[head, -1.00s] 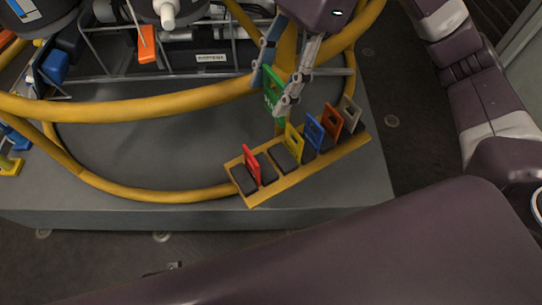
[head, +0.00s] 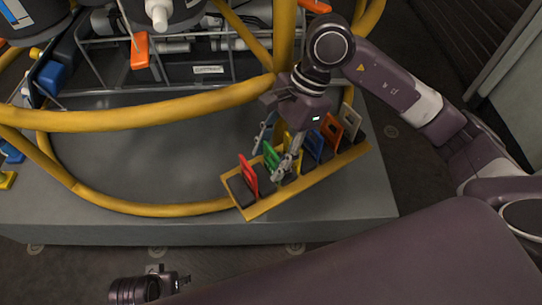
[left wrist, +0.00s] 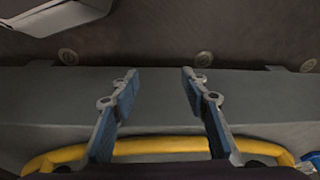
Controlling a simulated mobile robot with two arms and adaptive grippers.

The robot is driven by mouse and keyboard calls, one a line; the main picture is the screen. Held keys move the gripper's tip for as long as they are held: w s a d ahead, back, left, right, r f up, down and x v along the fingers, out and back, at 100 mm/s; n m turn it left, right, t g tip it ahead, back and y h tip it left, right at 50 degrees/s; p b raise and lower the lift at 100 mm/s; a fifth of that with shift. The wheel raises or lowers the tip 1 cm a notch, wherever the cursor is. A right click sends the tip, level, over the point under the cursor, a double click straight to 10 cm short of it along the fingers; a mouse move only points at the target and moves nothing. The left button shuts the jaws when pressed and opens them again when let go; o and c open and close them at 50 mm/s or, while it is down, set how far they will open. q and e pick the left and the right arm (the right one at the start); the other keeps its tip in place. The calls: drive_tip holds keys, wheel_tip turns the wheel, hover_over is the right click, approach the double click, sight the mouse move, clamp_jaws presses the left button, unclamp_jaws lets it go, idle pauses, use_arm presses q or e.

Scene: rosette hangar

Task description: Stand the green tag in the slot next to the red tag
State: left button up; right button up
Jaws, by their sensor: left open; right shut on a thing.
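The green tag (head: 270,157) is held by my right gripper (head: 276,160), which is shut on it. It is upright at the yellow slotted rack (head: 298,189), just right of the red tag (head: 249,175). The fingers partly hide it, and I cannot tell whether its lower end is seated in the slot. The red tag stands in the slot at the rack's left end. My left gripper (left wrist: 160,88) is open and empty in the left wrist view, far from the rack. It also shows at the bottom of the head view (head: 180,281).
Blue (head: 312,147), orange (head: 331,130) and grey (head: 351,122) tags stand farther right in the rack; a yellow tag there is mostly hidden by my right gripper. A thick yellow tube ring (head: 150,115) crosses above the grey platform (head: 150,160).

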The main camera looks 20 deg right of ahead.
use_arm(q)
drive_tip(key=shift+r, duration=0.35)
use_arm(e)
drive_tip(key=shift+f, duration=0.2)
drive_tip(key=o, duration=0.9)
use_arm(q)
drive_tip(key=shift+r, duration=0.3)
use_arm(e)
drive_tip(key=shift+o, duration=0.2)
drive_tip(key=shift+v, duration=0.85)
use_arm(q)
drive_tip(key=f, duration=0.2)
drive_tip(key=f+p, duration=0.1)
drive_tip(key=f, duration=0.3)
drive_tip(key=shift+s, duration=0.35)
use_arm(e)
drive_tip(key=v, duration=1)
drive_tip(key=shift+r, duration=0.25)
